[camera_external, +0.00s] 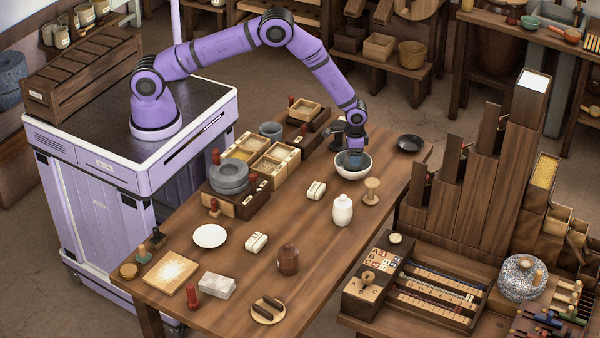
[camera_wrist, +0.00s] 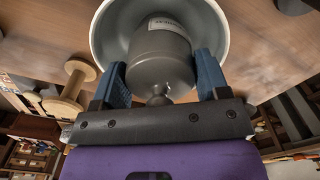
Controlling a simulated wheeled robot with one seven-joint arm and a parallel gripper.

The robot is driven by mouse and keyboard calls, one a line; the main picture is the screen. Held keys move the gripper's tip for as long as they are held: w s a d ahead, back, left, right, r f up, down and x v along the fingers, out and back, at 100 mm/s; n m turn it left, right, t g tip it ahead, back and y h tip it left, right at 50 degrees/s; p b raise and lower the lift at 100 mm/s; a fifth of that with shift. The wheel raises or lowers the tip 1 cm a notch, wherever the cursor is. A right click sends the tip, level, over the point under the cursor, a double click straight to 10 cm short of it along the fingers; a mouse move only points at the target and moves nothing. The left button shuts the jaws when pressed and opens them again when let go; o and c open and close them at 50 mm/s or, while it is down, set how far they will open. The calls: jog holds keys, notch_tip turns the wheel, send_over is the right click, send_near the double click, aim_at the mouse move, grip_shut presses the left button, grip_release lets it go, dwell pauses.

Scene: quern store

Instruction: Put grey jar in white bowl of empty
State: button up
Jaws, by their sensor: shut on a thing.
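The grey jar (camera_wrist: 160,62) is between the two blue fingers of my gripper (camera_wrist: 160,84) in the wrist view, with a small pale label on its side and a knob on its lid. My gripper is shut on it. The white bowl (camera_wrist: 101,36) is around and behind the jar in that view. In the external view my gripper (camera_external: 354,157) points down over the white bowl (camera_external: 352,174) at the far end of the table, and the jar is mostly hidden there. I cannot tell whether the jar touches the bowl's bottom.
A wooden spool (camera_external: 371,191) and a white lidded jar (camera_external: 342,210) stand close in front of the bowl. A black dish (camera_external: 410,144) lies to its right. Grain boxes (camera_external: 275,160) and a stone quern (camera_external: 229,177) stand to the left. The table (camera_external: 318,250) is bare between things.

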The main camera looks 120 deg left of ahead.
jog(key=o, duration=1.1)
jog(key=shift+f, duration=0.1)
jog(key=shift+o, duration=0.2)
notch_tip(320, 180, up, 12)
jog(key=shift+r, duration=0.15)
